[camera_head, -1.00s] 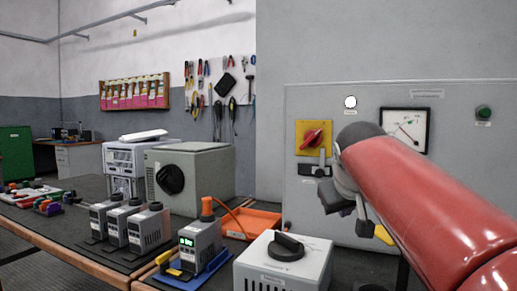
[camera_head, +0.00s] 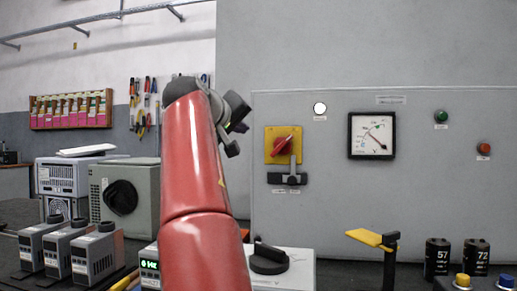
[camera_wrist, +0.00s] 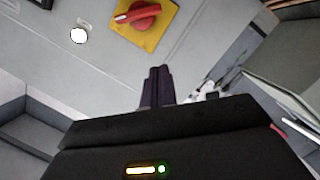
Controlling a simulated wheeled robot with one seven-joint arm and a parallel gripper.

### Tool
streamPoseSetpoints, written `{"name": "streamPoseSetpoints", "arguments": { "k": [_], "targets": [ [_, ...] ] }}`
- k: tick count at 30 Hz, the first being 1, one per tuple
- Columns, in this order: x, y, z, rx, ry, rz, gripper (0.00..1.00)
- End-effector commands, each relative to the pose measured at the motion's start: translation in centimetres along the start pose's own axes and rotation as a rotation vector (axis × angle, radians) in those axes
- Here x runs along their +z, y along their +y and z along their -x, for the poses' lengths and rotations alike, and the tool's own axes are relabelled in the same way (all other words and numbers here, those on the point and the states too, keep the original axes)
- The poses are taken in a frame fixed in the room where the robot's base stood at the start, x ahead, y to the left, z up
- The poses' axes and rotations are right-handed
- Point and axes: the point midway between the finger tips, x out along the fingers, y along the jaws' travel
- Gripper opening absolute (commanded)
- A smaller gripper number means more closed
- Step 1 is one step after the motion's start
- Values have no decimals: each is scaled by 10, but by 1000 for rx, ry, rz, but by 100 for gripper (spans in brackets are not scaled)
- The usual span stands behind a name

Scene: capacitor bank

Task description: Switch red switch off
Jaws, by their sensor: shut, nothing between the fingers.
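The red switch (camera_head: 283,146) is a red rotary handle on a yellow square plate, mounted on the grey panel (camera_head: 330,225). In the head view its handle is tilted, with one end up to the right. It also shows at the top of the wrist view (camera_wrist: 138,14), with a pale mark on the handle. My gripper (camera_head: 236,138) is left of the switch in the head view, apart from it. In the wrist view its fingers (camera_wrist: 157,86) are together and empty, below the switch plate.
The panel also holds a black latch (camera_head: 287,178) under the switch, a white lamp (camera_head: 320,108), a dial gauge (camera_head: 372,135), a green button (camera_head: 441,116) and a red button (camera_head: 484,148). A yellow-handled lever (camera_head: 371,239) and black capacitors (camera_head: 476,256) stand below right.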

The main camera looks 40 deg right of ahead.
Motion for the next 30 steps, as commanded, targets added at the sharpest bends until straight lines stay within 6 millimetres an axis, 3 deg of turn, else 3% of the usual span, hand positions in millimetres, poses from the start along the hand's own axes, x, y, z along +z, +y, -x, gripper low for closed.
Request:
{"name": "streamPoseSetpoints", "arguments": {
  "k": [7, 11, 23, 24, 26, 30],
  "targets": [
    [0, 0, -2, -2, -1, 0, 0],
    [-1, 1, -15, 0, -3, 1, 0],
    [-1, 2, -98, 0, -4, 1, 0],
    [0, 2, -106, -1, -5, 0, 0],
    [17, -4, -105, -2, 0, -2, 0],
    [32, -4, -108, -3, 0, -2, 0]
  ]
}}
